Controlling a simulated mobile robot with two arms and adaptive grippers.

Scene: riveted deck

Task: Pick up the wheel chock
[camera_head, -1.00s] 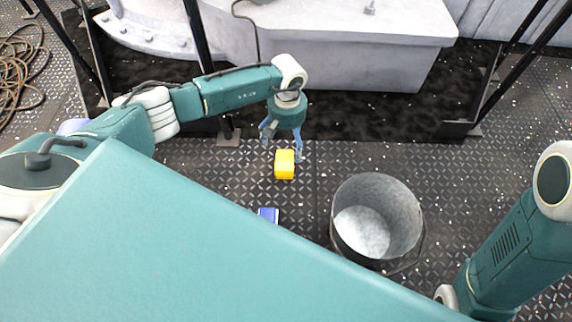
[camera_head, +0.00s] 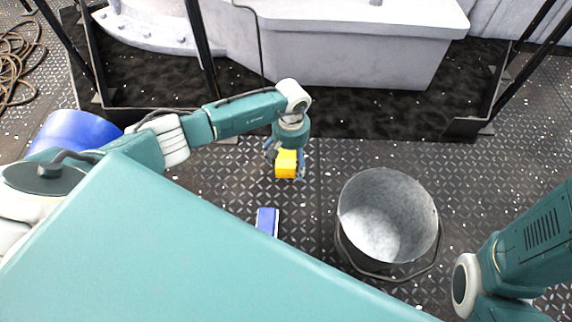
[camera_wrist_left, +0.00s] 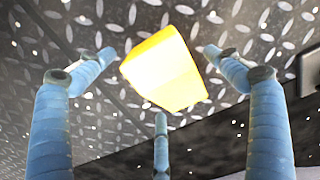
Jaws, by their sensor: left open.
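The wheel chock is a bright yellow block (camera_head: 286,164) on the dark riveted deck, in the middle of the head view. My left gripper (camera_head: 286,170) is open, with its blue fingers around the chock on both sides. In the left wrist view the chock (camera_wrist_left: 166,70) lies between the spread fingers of the left gripper (camera_wrist_left: 160,85), and I see gaps between them and the chock. My right arm shows at the right edge of the head view, but its gripper is out of view.
A grey metal bucket (camera_head: 388,216) stands to the right of the chock. A blue block (camera_head: 267,221) lies in front, and a blue rounded object (camera_head: 75,132) is at the left. A pale machine base (camera_head: 350,45) stands behind. Coiled rope (camera_head: 15,62) lies far left.

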